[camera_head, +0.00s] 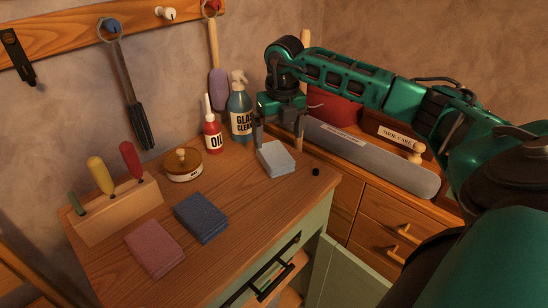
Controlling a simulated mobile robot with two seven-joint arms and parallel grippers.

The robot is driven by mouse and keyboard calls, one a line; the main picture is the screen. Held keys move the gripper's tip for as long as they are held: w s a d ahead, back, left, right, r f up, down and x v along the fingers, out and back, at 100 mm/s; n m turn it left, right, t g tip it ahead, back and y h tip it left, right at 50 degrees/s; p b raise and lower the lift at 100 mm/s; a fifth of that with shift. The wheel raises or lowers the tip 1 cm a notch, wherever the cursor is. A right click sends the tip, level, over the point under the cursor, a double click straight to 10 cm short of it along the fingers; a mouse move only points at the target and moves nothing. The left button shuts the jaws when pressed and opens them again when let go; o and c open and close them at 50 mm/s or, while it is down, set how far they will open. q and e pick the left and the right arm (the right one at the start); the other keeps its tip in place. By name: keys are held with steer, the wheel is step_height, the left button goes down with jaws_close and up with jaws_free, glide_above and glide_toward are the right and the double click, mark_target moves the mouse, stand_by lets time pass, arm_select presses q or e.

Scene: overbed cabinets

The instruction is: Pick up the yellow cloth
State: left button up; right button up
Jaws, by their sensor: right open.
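Three folded cloths lie on the wooden cabinet top: a pale grey-blue cloth (276,159), a dark blue cloth (201,217) and a dull pink cloth (154,248). I see no cloth that looks yellow. My right gripper (279,137) points down just above the pale cloth, its two fingers apart, one at each side of the cloth's far part. I cannot tell whether the fingers touch it. My left gripper is out of view.
A red oil bottle (212,137) and a glass cleaner bottle (240,112) stand left of my right gripper. A round tin (183,164) and a wooden tool block (119,209) stand farther left. A grey roll (370,157) lies on the right. A green door (345,275) hangs open below.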

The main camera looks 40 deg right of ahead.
mark_target(275, 153)
steer(key=f, duration=0.3)
steer(key=w+f, duration=0.1)
steer(key=f, duration=0.2)
steer(key=shift+w+f, duration=0.15)
steer(key=shift+f, duration=0.15)
steer(key=c, duration=1.2)
step_height(275, 153, up, 20)
steer(key=shift+r+p, duration=0.1)
steer(key=shift+p, duration=0.45)
